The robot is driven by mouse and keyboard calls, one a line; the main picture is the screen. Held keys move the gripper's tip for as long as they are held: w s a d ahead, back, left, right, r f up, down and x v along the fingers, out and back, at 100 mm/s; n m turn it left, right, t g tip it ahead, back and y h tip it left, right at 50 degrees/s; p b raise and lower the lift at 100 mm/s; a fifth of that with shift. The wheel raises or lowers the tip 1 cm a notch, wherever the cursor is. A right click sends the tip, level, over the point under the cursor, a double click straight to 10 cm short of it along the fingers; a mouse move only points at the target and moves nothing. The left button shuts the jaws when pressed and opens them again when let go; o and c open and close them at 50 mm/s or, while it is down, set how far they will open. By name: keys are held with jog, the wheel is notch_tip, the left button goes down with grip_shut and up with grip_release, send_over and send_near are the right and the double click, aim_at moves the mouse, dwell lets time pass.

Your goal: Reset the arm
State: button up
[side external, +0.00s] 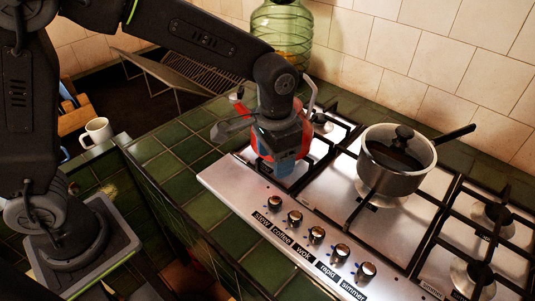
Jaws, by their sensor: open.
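My gripper (283,166) is at the end of my arm, pointing down over the left part of the steel hob (225,185). Its jaws are open. A red rounded object (306,132), perhaps a kettle, stands on the left burner directly behind or at my gripper, which hides much of it. I cannot tell whether the jaws touch it.
A steel pot with a lid (400,170) stands on the middle burner, its dark handle pointing right. Knobs (315,235) line the hob's front. A green glass jar (280,35) stands behind. A white mug (98,130) and a wire rack (190,70) are left. Green tiles (170,160) are clear.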

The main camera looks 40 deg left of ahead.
jog(key=s+a+r+n+t, duration=0.2)
jog(key=s+a+r+t, duration=0.1)
jog(key=s+a+r, duration=0.5)
jog(key=s+a+r+n+t, duration=0.2)
jog(key=s+a, duration=0.4)
jog(key=s, duration=0.2)
jog(key=shift+s+a+r+t, duration=0.25)
jog(key=shift+a+r+t, duration=0.05)
jog(key=shift+a+r, duration=0.1)
dwell(1.7)
grip_shut()
dwell(0.4)
dwell(1.2)
